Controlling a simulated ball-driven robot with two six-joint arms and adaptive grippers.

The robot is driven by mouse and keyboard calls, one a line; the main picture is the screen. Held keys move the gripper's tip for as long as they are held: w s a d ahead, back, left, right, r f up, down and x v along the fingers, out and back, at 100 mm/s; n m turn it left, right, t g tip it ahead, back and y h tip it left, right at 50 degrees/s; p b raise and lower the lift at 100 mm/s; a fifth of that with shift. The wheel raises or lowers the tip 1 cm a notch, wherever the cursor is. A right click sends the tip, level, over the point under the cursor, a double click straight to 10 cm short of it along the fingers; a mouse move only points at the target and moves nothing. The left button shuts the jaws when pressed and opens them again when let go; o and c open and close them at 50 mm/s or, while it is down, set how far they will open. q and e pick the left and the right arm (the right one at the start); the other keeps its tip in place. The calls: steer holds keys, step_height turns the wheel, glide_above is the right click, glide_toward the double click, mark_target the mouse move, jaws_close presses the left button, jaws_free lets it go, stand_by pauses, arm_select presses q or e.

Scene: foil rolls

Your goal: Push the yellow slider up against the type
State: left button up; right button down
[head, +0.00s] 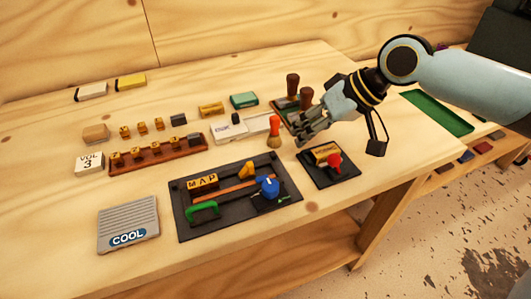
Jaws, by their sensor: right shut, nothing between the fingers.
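The dark composing tray (176,214) lies in the middle front of the table. The type, wooden blocks reading MAP (202,183), stands at the tray's back left. The yellow slider (247,170) is in the tray, to the right of the type, with a gap between them. My right gripper (301,137) comes in from the upper right. It is shut and empty, to the right of and behind the slider, apart from it. My left gripper does not show.
In the tray are a brown bar (228,194), a blue knob (268,186) and a green clamp (204,212). A red-handled brush (274,132) stands beside my right gripper. A small dark tray (346,179) with a red knob (334,160) lies right. Bare wood surrounds the composing tray's front.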

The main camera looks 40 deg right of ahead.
mark_target(246, 171)
steer(key=x, duration=0.7)
steer(key=shift+w+a+f, duration=0.1)
steer(key=shift+w+a, duration=0.05)
steer(key=shift+w+a+p, duration=0.25)
steer(key=shift+a+p, duration=0.1)
steer(key=shift+a, duration=1.4)
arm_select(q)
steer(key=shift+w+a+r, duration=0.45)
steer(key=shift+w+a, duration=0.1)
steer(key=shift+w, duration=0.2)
arm_select(e)
steer(key=shift+w, duration=0.1)
steer(key=a, duration=0.2)
steer(key=w+a+p, duration=0.1)
steer(key=a, duration=0.1)
steer(key=shift+a, duration=0.15)
steer(key=shift+w+a, duration=0.1)
steer(key=shift+a, duration=0.2)
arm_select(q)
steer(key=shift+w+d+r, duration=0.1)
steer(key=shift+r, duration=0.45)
arm_select(e)
steer(key=shift+d, duration=0.15)
